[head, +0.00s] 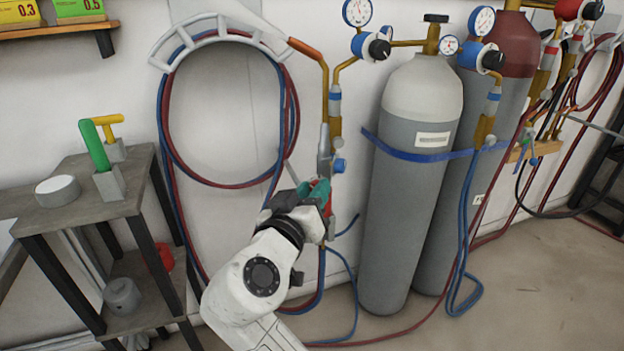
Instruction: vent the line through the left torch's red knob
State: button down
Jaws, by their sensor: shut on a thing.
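The left torch (324,135) hangs upright against the white wall, left of the gas cylinders, with its orange-brown tip bent to the left at the top. Its blue knob (339,166) shows on the right side of its lower body. My gripper (318,192), with dark teal fingers, reaches up from below to the torch's lower left side. It is shut on the red knob (305,187), of which only a little red shows beside the fingers.
A grey cylinder (410,215) with gauges stands just right of the torch, a maroon-topped one (512,45) behind it. A hose hanger (205,30) carries coiled red and blue hoses. A small shelf table (130,205) stands at left. Hoses lie on the floor.

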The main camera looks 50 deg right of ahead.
jog(key=n+p, duration=0.4)
jog(key=p, duration=0.1)
jog(key=n+p, duration=0.3)
jog(key=shift+r, duration=0.25)
jog(key=n+p, duration=0.2)
jog(key=p, duration=0.1)
jog(key=shift+w+f+n+g+p, duration=0.1)
jog(key=shift+f+n+g+p, duration=0.2)
jog(key=shift+n+g, duration=0.1)
jog(key=shift+f, duration=0.1)
jog(key=c, duration=0.9)
grip_release()
